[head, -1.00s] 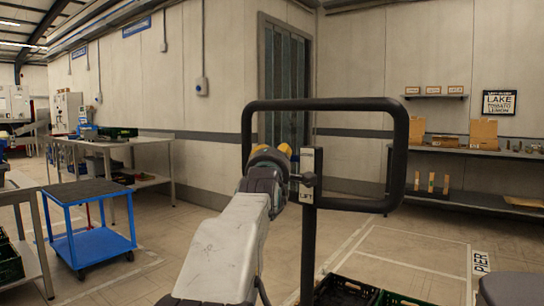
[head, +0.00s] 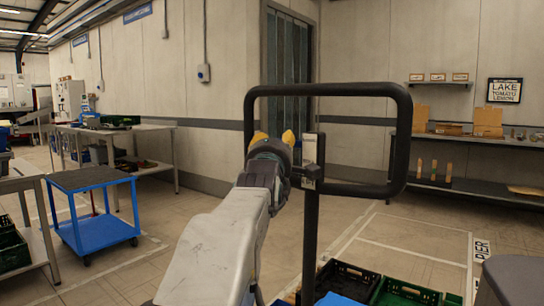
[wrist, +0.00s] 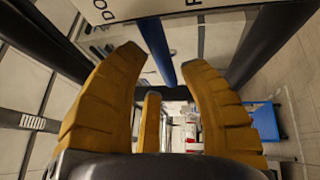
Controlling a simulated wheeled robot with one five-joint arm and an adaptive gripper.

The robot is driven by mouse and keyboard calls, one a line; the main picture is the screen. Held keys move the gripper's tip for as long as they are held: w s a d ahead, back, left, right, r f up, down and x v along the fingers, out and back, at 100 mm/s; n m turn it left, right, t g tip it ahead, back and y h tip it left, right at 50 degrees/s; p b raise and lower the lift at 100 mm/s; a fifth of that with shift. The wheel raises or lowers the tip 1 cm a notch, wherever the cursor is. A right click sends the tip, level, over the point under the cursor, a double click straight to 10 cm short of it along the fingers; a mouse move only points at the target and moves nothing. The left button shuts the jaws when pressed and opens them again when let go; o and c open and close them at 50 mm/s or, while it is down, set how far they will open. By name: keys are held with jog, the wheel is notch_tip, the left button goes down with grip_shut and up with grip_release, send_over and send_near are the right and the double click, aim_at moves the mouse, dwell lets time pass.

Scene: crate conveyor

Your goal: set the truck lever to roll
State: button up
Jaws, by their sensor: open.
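The truck's black loop handle (head: 404,140) stands on an upright post (head: 310,240) in the head view. A pale label plate (head: 309,146) is on the post. A small dark fitting beside the plate may be the lever; its setting cannot be read. The plate (wrist: 190,8) crosses the top, with cut-off lettering "DO" and "R". I see nothing held.
Green and black crates (head: 345,280) sit low behind the post. A blue cart (head: 95,222) and a worktable (head: 150,128) stand left. Shelves (head: 450,143) line the right wall. Floor markings and a PIER label (head: 483,251) lie at right; open floor surrounds the cart.

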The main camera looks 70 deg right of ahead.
jog(key=v, duration=0.8)
jog(key=shift+a, duration=0.3)
jog(key=shift+s, duration=0.1)
